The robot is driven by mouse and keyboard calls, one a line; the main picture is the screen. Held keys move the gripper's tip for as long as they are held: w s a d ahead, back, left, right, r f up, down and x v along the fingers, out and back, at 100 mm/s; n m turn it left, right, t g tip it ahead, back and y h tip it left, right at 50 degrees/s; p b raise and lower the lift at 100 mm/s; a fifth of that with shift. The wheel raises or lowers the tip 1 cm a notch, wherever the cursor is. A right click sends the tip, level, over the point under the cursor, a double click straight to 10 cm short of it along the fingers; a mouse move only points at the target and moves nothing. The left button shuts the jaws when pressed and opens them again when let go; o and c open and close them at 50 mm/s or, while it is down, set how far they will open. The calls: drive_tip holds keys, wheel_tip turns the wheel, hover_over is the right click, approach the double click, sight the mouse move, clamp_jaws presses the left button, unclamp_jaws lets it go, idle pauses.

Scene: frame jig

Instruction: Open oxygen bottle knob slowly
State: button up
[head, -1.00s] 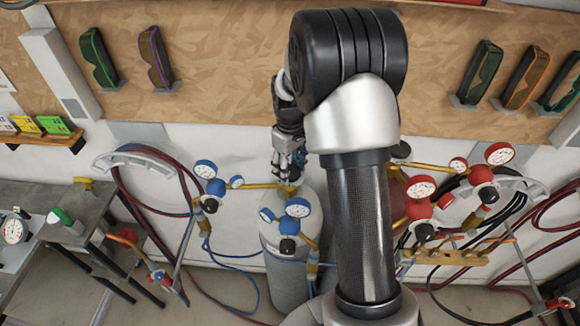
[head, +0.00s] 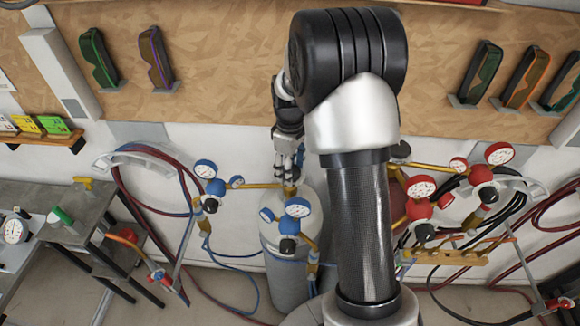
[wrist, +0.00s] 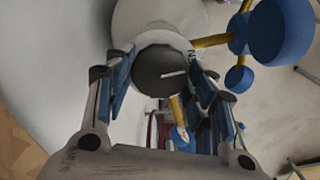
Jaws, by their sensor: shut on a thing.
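The oxygen bottle (head: 285,283) is a light grey cylinder with blue gauges (head: 297,208), standing against the wall in the middle of the head view. My gripper (head: 289,177) points down onto the top of this bottle. In the wrist view, the dark round knob (wrist: 164,72) with a light mark on its face sits between the two fingers of my gripper (wrist: 160,62). The fingers are shut on the knob from both sides. In the head view the fingers mostly hide the knob. The bottle's pale top (wrist: 150,15) shows behind the knob in the wrist view.
A blue regulator (head: 211,187) on a brass pipe is close left of my gripper. Red gauges (head: 421,187) and a red bottle stand at right, partly behind my arm. Hoses (head: 128,170) hang on the wall. A grey table (head: 70,215) is at left.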

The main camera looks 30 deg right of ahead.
drive_tip(key=o, duration=1.1)
drive_tip(key=shift+c, duration=0.2)
wheel_tip(320, 180, up, 12)
drive_tip(key=s+a+r+m+t+b, duration=0.2)
drive_tip(key=s+a+m+b, duration=0.1)
drive_tip(key=s+a+b, duration=0.75)
drive_tip(key=s+a+f+m+t+b, duration=0.1)
drive_tip(key=s+a+f+m+b, duration=0.1)
drive_tip(key=s+f, duration=0.2)
drive_tip(key=s+a+f+m+t+b, duration=0.1)
drive_tip(key=s+f, duration=0.4)
drive_tip(key=s, duration=0.6)
drive_tip(key=shift+s+a+m+t+b, duration=0.25)
drive_tip(key=shift+a+m+b, duration=0.2)
drive_tip(key=shift+a, duration=0.25)
